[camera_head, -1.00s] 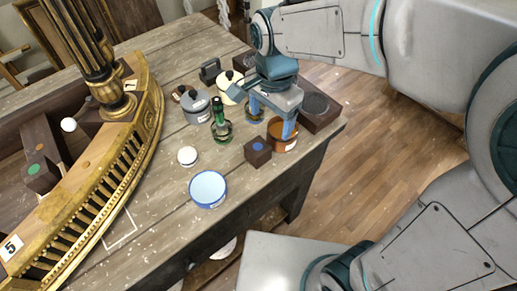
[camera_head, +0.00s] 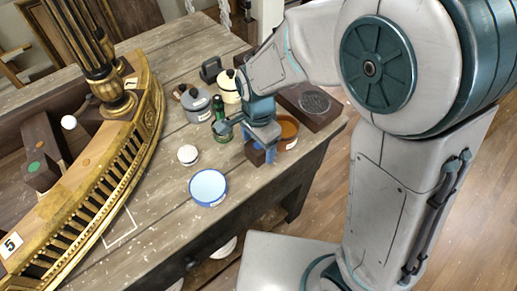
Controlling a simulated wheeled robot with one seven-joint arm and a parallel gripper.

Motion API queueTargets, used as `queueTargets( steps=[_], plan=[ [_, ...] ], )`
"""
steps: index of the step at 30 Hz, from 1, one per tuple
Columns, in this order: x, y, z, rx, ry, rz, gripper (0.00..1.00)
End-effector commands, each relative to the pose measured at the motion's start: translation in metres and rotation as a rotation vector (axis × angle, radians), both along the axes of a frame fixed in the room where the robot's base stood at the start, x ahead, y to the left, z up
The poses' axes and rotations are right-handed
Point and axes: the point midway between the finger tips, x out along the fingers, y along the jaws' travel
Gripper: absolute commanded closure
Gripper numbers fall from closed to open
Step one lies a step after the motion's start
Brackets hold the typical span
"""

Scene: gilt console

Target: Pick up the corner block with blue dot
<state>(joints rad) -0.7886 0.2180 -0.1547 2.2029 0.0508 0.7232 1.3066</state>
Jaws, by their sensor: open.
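The small dark brown corner block (camera_head: 254,155) sits near the front right edge of the wooden table. Its top and right side are mostly hidden by my gripper, so the blue dot cannot be made out clearly. My gripper (camera_head: 247,147) is open, pointing down over the block. One blue finger is at the block's right side and the other is to its upper left, near the green bottle. I cannot tell how far the fingertips are above the table, or whether they touch the block.
A green bottle (camera_head: 219,112) stands close behind my gripper, and an orange-brown bowl (camera_head: 290,130) is close on the right. A grey pot (camera_head: 196,106), cream pot (camera_head: 230,88), white jar (camera_head: 188,154) and blue-rimmed bowl (camera_head: 208,187) are nearby. A gilt console (camera_head: 110,165) fills the left.

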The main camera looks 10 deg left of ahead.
Motion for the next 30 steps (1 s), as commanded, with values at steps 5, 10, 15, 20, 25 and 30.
queueTargets(
  steps=[5, 10, 15, 20, 25, 30],
  plan=[
    [0.005, -0.001, -0.024, -0.004, 0.003, 0.000, 0.24],
    [0.005, -0.001, -0.035, -0.001, 0.000, -0.001, 0.24],
    [0.005, -0.001, -0.036, -0.001, 0.000, -0.001, 0.24],
    [0.005, -0.001, -0.036, -0.001, -0.001, 0.000, 0.54],
    [0.005, -0.001, -0.036, -0.001, -0.001, 0.000, 0.73],
    [0.006, -0.001, -0.035, -0.001, -0.001, 0.000, 0.73]
  ],
)
